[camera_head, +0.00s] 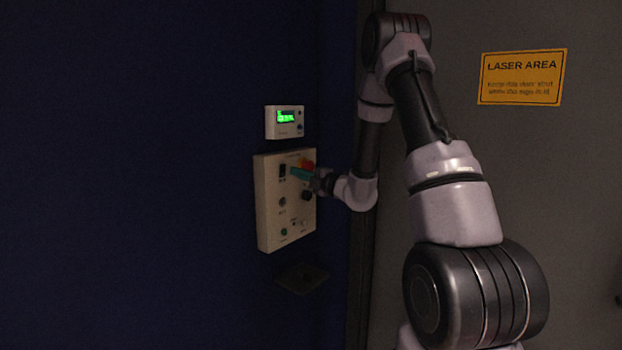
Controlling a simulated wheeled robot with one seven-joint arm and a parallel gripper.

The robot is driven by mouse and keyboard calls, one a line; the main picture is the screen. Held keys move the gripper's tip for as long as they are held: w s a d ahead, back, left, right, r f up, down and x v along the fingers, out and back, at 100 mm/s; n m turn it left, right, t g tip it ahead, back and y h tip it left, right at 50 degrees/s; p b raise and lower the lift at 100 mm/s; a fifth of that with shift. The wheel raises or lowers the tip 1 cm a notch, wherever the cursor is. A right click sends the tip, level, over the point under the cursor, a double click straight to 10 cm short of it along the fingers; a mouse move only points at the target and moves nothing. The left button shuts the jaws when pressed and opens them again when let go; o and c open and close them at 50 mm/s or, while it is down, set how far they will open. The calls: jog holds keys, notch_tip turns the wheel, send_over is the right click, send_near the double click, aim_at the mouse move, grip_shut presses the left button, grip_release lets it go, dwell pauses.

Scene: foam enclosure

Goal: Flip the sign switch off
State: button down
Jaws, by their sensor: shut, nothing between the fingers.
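A cream control panel (268,215) is fixed to the dark blue wall. It carries several small knobs and buttons, with a red-orange part near its top right. A dark switch (282,171) sits at the panel's upper left; its position and label are too small to read. My gripper (294,172) reaches in from the right, with its teal fingers shut and empty. The fingertips are in front of the panel's upper part, just right of the dark switch. I cannot tell whether they touch it. My gripper hides part of the panel's right side.
A small box with a lit green display (285,116) is mounted above the panel. A dark fixture (302,278) is below it. A yellow "LASER AREA" sign (522,77) hangs on the grey wall at right. The blue wall left of the panel is bare.

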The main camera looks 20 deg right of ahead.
aim_at(283, 166)
jog(key=shift+x, duration=1.6)
jog(key=shift+w+a+r, duration=0.1)
jog(key=shift+w+r, duration=0.05)
jog(key=shift+r, duration=0.05)
